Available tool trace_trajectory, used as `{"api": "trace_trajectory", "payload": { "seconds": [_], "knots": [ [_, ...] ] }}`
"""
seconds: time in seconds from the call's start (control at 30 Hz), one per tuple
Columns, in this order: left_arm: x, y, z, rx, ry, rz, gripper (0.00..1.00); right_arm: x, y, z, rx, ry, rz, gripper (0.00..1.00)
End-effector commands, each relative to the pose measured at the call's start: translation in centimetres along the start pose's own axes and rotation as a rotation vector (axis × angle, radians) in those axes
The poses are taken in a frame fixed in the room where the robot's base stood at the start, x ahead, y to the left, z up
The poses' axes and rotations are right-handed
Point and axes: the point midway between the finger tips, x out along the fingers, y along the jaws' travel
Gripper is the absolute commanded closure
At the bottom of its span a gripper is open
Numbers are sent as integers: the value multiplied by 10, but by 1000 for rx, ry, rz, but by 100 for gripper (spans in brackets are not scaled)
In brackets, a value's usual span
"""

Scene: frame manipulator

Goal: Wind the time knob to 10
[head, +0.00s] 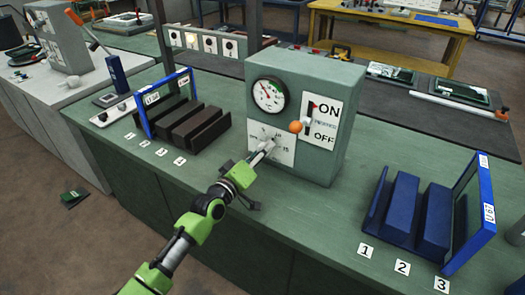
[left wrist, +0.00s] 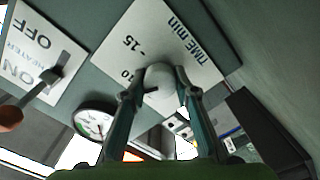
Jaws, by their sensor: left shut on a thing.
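The grey-green control box (head: 325,90) stands on the workbench. Its time dial plate (head: 285,156) is white, low on the front face, and the plate also shows in the left wrist view (left wrist: 190,62), with "TIME min" and "15" readable. The round pale time knob (left wrist: 162,76) sits on the plate. My left gripper (head: 265,147) is shut on the knob, one finger at each side, as the left wrist view (left wrist: 158,92) shows. The knob's pointer is hidden, so its setting cannot be told. My right gripper is not in view.
A lever with an orange ball (head: 296,127) sticks out beside the time plate, near the ON/OFF sign (head: 323,122). A gauge (head: 269,95) is above. Blue-framed racks (head: 152,101) and (head: 470,215) stand left and right on the green bench.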

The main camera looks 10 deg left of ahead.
Motion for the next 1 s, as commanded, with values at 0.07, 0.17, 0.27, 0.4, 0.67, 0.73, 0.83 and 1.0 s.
{"api": "trace_trajectory", "payload": {
  "seconds": [0.07,0.17,0.27,0.4,0.67,0.73,0.83,1.0],
  "knots": [
    [0,-1,1,30,-3,-2,94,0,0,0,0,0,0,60],
    [0,-1,1,58,-3,-3,94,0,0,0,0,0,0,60],
    [0,-1,2,76,-3,-2,94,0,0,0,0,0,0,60],
    [0,-1,2,87,-3,-3,94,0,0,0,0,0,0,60],
    [0,-1,2,87,-3,-3,94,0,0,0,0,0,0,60],
    [0,-1,2,87,-3,-3,94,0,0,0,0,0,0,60],
    [0,-1,2,86,-3,-2,55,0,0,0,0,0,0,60],
    [0,-1,1,86,-2,-1,55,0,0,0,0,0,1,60]
  ]
}}
